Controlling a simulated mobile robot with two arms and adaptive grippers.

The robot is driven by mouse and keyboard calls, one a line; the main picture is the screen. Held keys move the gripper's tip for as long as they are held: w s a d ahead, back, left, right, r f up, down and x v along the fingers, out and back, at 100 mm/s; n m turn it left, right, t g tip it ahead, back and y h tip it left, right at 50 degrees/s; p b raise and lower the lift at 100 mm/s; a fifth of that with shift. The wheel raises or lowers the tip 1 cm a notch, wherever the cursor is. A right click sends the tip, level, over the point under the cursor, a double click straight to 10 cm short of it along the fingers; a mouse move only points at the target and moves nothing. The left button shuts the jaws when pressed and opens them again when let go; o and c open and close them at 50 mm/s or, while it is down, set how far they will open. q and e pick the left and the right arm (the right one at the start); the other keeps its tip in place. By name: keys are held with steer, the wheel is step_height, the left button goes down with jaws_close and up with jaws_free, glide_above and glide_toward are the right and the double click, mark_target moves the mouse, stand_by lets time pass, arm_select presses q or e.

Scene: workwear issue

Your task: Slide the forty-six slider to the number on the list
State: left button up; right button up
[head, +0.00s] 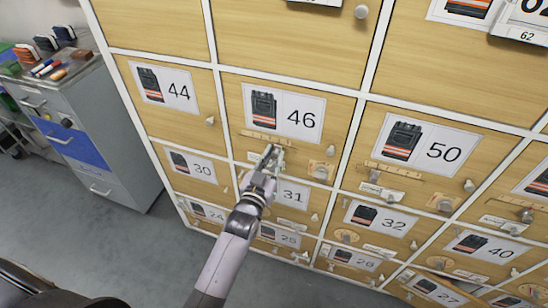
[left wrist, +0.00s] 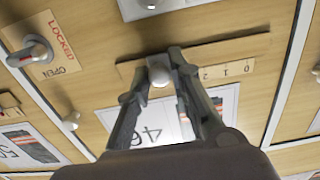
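The front marked 46 has a printed label (head: 284,113) with a picture of a dark pack with orange bands. Below it is a number strip (head: 262,135) with a slider. In the left wrist view, which is upside down, the slider's pale knob (left wrist: 157,73) sits between the fingertips of my left gripper (left wrist: 158,70). The fingers appear closed on it. The digits 0, 1 and 2 show on the strip (left wrist: 242,68); the digits near the knob are hidden by the fingers. In the head view my left gripper (head: 272,155) is at the strip. My right gripper is not in view. I see no list.
A turn knob on a LOCKED/OPEN plate (left wrist: 38,52) is beside the strip. Neighbouring fronts include 44 (head: 165,88), 50 (head: 424,145) and 31 (head: 291,194), with projecting knobs. A grey cabinet (head: 75,125) with items on top stands left. Floor (head: 110,240) is clear at lower left.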

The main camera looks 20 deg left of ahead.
arm_select(q)
steer(key=shift+o, duration=2.1)
steer(key=shift+d, duration=0.1)
steer(key=shift+s, duration=0.1)
steer(key=s, duration=1.1)
steer(key=shift+s+a, duration=0.25)
steer(key=shift+s, duration=0.15)
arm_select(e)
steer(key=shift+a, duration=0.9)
